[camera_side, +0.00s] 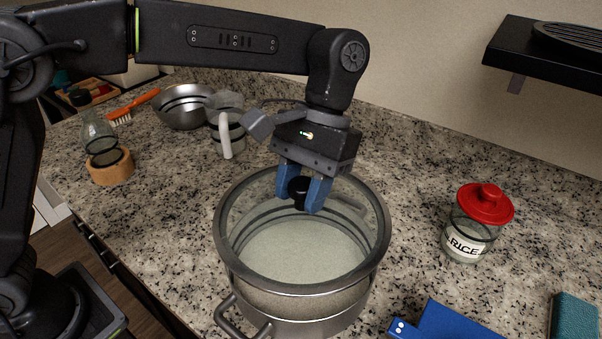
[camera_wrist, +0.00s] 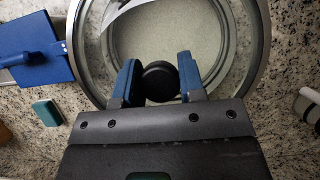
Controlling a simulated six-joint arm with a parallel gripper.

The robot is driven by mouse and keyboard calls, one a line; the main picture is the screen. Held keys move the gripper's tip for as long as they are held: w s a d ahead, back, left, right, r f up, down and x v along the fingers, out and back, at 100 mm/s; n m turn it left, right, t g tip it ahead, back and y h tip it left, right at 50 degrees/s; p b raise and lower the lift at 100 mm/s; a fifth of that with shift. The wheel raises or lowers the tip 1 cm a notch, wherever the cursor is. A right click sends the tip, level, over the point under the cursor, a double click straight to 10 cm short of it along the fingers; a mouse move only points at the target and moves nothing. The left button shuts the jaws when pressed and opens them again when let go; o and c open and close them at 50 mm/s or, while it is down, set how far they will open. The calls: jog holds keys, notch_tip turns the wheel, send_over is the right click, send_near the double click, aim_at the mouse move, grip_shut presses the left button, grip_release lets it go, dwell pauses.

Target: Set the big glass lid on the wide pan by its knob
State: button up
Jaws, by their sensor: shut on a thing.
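The big glass lid (camera_side: 300,250) is clear with a grey metal rim and a black knob (camera_side: 299,190). My gripper (camera_side: 303,191) has its blue fingers shut on the knob from both sides. The lid is over the wide steel pan (camera_side: 312,322), roughly level. The pan's pale inside shows through the glass. A pan handle (camera_side: 240,318) sticks out at the front left.
A rice jar (camera_side: 470,230) with a red lid stands to the right. A steel bowl (camera_side: 183,107), a mug (camera_side: 228,130) and an orange brush (camera_side: 135,104) are behind left. A shelf (camera_side: 550,55) juts out upper right.

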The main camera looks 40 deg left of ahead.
jog(key=shift+f, duration=3.4)
jog(key=o, duration=1.1)
jog(key=v, duration=1.2)
jog(key=shift+w+r, duration=0.1)
jog(key=shift+v, duration=0.75)
jog(key=shift+a+r, duration=0.1)
